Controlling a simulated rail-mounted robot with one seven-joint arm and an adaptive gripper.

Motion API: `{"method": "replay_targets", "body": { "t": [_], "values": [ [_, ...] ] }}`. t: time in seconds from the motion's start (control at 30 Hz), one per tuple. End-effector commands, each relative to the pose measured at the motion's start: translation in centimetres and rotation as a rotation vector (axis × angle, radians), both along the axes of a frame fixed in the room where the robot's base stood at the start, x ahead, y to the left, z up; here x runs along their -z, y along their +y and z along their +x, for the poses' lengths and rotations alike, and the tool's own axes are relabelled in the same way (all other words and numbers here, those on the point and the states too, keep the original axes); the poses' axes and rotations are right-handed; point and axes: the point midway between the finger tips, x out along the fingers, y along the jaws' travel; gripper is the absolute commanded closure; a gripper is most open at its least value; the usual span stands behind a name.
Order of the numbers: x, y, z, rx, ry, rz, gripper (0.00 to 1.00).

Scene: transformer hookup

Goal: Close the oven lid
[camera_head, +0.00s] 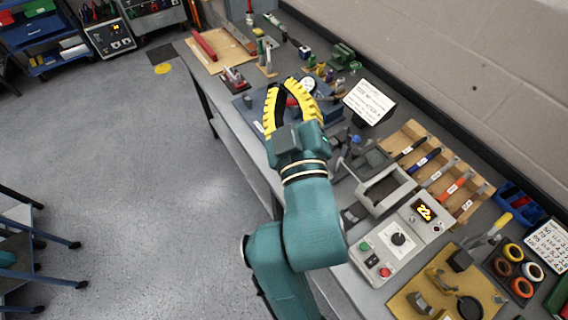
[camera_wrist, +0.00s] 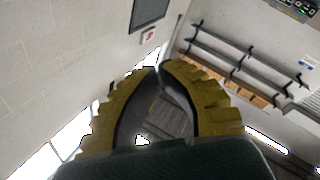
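The oven (camera_head: 385,192) is a small grey box on the bench, right of my arm in the head view, and its top cavity shows uncovered. A dark grey plate, apparently its raised lid (camera_head: 367,162), stands at the cavity's far-left side. A blue knob (camera_head: 356,139) shows close by; I cannot tell if it belongs to the lid. My gripper (camera_head: 281,84) has yellow ribbed fingers and is up and left of the oven, apart from it. In the wrist view its fingertips (camera_wrist: 160,67) nearly meet, with nothing held between them. The oven does not show clearly there.
A control box (camera_head: 399,239) with a lit display joins the oven's near side. A wooden rack (camera_head: 440,175) of tools stands to its right, against the wall side. A white sign (camera_head: 369,102) stands behind. A blue mat (camera_head: 246,106) lies under my gripper. Floor at left is open.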

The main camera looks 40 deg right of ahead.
Motion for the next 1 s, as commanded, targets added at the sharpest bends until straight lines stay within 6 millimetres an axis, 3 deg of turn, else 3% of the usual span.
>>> {"method": "replay_targets", "body": {
  "t": [0.03, 0.1, 0.3, 0.4, 0.5, 0.57, 0.77, 1.0],
  "values": [
    [6.8, -2.1, -0.4, 0.069, 0.067, -0.054, 1.00],
    [12.1, -4.6, -1.0, 0.156, 0.161, -0.141, 1.00],
    [26.8, -10.5, -3.3, 0.345, 0.462, -0.382, 1.00],
    [31.9, -12.3, -4.2, 0.394, 0.583, -0.474, 1.00],
    [34.7, -13.3, -4.8, 0.418, 0.664, -0.532, 1.00],
    [35.4, -13.6, -5.0, 0.425, 0.689, -0.550, 1.00],
    [35.2, -15.3, -3.9, 0.428, 0.700, -0.558, 1.00],
    [35.1, -19.2, -1.1, 0.427, 0.700, -0.556, 1.00]
  ]
}}
